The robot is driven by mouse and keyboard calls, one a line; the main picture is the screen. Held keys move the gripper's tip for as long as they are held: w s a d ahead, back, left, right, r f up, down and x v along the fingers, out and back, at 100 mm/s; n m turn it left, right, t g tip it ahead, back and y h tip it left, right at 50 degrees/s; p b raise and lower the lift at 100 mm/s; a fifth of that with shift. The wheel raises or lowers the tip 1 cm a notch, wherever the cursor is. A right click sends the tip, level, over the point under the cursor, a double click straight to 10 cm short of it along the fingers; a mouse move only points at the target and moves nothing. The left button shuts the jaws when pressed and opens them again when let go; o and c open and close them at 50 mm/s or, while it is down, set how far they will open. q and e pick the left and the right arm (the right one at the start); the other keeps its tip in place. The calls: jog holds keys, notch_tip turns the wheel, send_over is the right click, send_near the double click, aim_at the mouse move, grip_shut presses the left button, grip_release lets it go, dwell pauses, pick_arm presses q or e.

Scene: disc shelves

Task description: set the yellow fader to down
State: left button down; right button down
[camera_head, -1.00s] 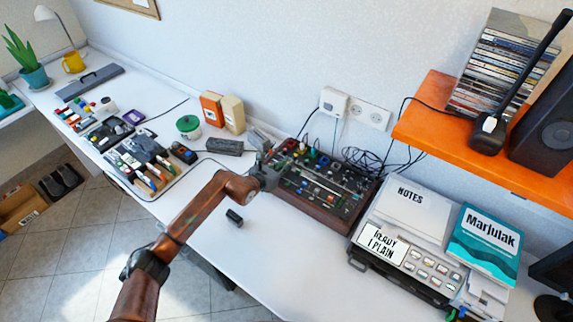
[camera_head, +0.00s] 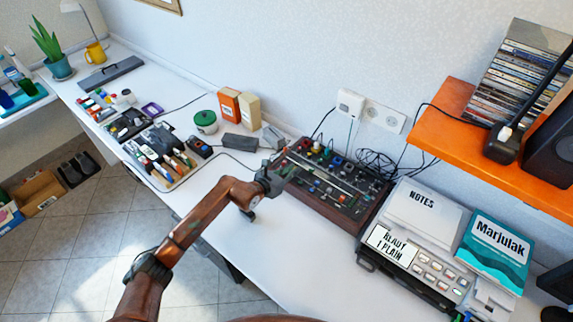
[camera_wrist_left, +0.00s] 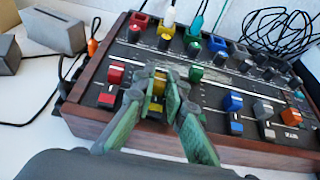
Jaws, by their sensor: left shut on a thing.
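The mixer (camera_head: 345,216), a dark panel in a wooden case, stands on the white desk; it fills the middle of the left wrist view (camera_wrist_left: 85,127). The yellow fader (camera_wrist_left: 158,86) shows between my left gripper's fingers, partly hidden by them. My left gripper (camera_wrist_left: 168,98) is shut on the yellow fader's cap, with its green-grey fingers reaching over the panel's near part. In the head view my left gripper (camera_head: 276,178) is at the mixer's left end, and the fader itself is too small to tell. My right gripper is not in view.
Red (camera_wrist_left: 116,74), green (camera_wrist_left: 196,74) and blue (camera_wrist_left: 233,102) caps sit close beside the fingers. Knobs and plugged cables line the mixer's far side. A grey device with a notes sheet (camera_head: 425,205) stands right of the mixer. The desk front (camera_head: 255,255) is mostly clear.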

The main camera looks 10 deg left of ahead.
pick_arm(q)
jog(key=shift+w, duration=0.1)
jog(key=c, duration=2)
grip_release()
jog(key=shift+o, duration=0.2)
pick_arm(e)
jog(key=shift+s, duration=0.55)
pick_arm(q)
jog(key=v, duration=1.2)
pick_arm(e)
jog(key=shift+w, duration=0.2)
pick_arm(q)
jog(key=shift+a, duration=0.1)
